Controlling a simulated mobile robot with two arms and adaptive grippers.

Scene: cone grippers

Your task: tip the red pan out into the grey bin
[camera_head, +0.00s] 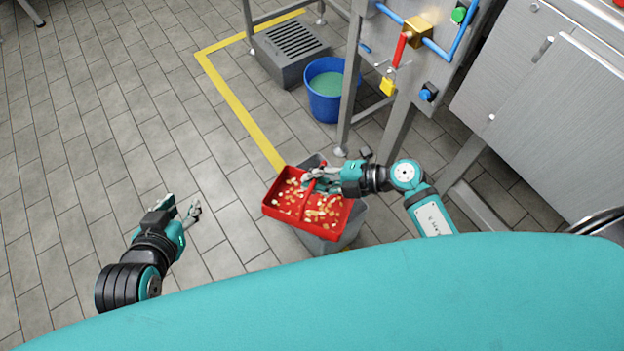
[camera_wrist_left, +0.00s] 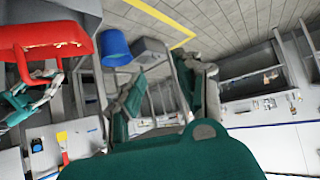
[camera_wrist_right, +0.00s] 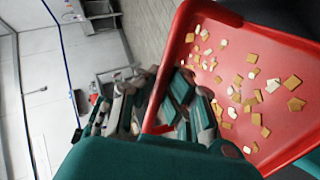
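The red pan (camera_head: 275,213) holds many small tan and pale scraps and is above the grey bin (camera_head: 352,228), covering most of the bin's opening. It looks roughly level or slightly tilted. My right gripper (camera_head: 311,182) is at the pan's far side, closed on its red handle; the grip itself is partly hidden. The pan with scraps inside fills the right of the right wrist view (camera_wrist_right: 185,60), and its underside shows in the left wrist view (camera_wrist_left: 45,35). My left gripper (camera_head: 183,207) is open and empty, left of the pan over bare floor.
A blue bucket (camera_head: 325,108) of greenish liquid and a grey slotted box (camera_head: 290,68) stand behind. A metal frame with pipes and valves (camera_head: 418,32) rises at the back right. A yellow floor line (camera_head: 240,110) runs toward the bin. The tiled floor at left is clear.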

